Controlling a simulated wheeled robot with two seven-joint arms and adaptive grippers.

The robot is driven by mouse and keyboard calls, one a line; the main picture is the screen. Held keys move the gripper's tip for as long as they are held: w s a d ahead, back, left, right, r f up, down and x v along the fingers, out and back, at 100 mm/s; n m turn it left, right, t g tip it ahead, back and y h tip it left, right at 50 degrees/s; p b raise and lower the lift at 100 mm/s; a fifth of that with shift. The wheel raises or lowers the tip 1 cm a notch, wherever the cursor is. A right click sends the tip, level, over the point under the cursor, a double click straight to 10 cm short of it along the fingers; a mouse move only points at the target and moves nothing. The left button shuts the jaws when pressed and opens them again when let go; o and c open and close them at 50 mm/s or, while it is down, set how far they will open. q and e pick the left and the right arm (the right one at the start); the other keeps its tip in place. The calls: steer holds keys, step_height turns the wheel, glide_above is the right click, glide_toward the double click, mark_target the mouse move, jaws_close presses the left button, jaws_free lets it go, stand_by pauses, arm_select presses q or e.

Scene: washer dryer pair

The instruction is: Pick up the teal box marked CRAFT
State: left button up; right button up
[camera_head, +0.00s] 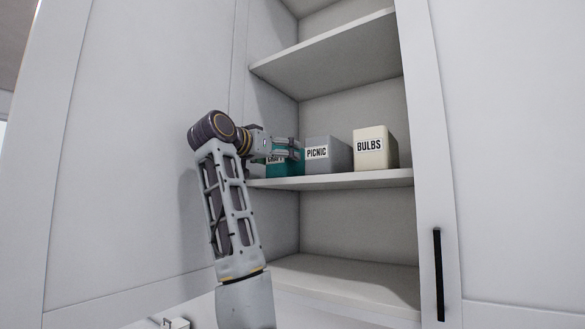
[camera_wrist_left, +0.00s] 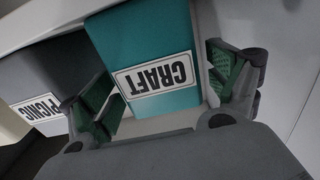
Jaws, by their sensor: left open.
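The teal box marked CRAFT (camera_head: 284,169) stands at the left end of the middle shelf, partly hidden behind my gripper in the head view. In the left wrist view the teal box (camera_wrist_left: 148,45) fills the middle, with its label upside down. My left gripper (camera_head: 293,148) is in front of the box at the shelf. In the left wrist view its open fingers (camera_wrist_left: 168,95) are on either side of the box's face. I cannot tell whether the fingers touch it. My right gripper is not in view.
A grey box marked PICNIC (camera_head: 329,156) stands close to the right of the teal box, near one finger. A cream box marked BULBS (camera_head: 375,148) is further right on the shelf (camera_head: 350,181). The cabinet's left wall is close on the left. The shelf below looks empty.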

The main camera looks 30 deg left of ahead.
arm_select(q)
steer(key=shift+w+d+r+p, duration=0.1)
steer(key=shift+w+p, duration=0.2)
steer(key=shift+w, duration=0.2)
steer(key=shift+w+d+r+p, duration=0.1)
steer(key=shift+w+p, duration=0.2)
steer(key=shift+w, duration=0.2)
steer(key=shift+w+f+p, duration=0.1)
steer(key=shift+w+p, duration=0.25)
steer(key=shift+w, duration=0.6)
steer(key=shift+c, duration=0.5)
steer(key=c, duration=1)
